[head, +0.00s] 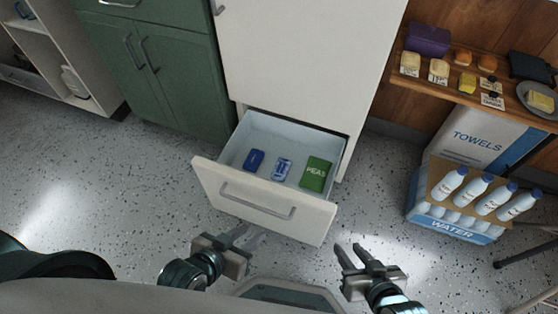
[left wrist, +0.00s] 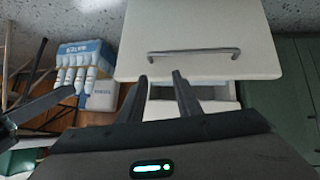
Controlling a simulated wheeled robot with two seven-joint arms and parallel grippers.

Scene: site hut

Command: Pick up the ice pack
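A pulled-out drawer (head: 222,188) holds three flat items. A dark blue block (head: 254,160) lies at the left, a smaller blue and pale pack (head: 282,169) in the middle, and a green PEAS bag (head: 315,173) at the right. The dark blue block looks like the ice pack, though its label is too small to read. My left gripper (head: 244,236) is open and empty in front of the drawer; its spread fingers also show in the left wrist view (left wrist: 160,78). My right gripper (head: 350,247) is open and empty, right of the drawer front.
The drawer handle (head: 258,201) faces me; a handle (left wrist: 195,53) also shows in the left wrist view. A WATER bottle pack (head: 452,226) and TOWELS box (head: 478,140) stand right. A food shelf (head: 450,82) is above. Green cabinets (head: 170,90) stand left.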

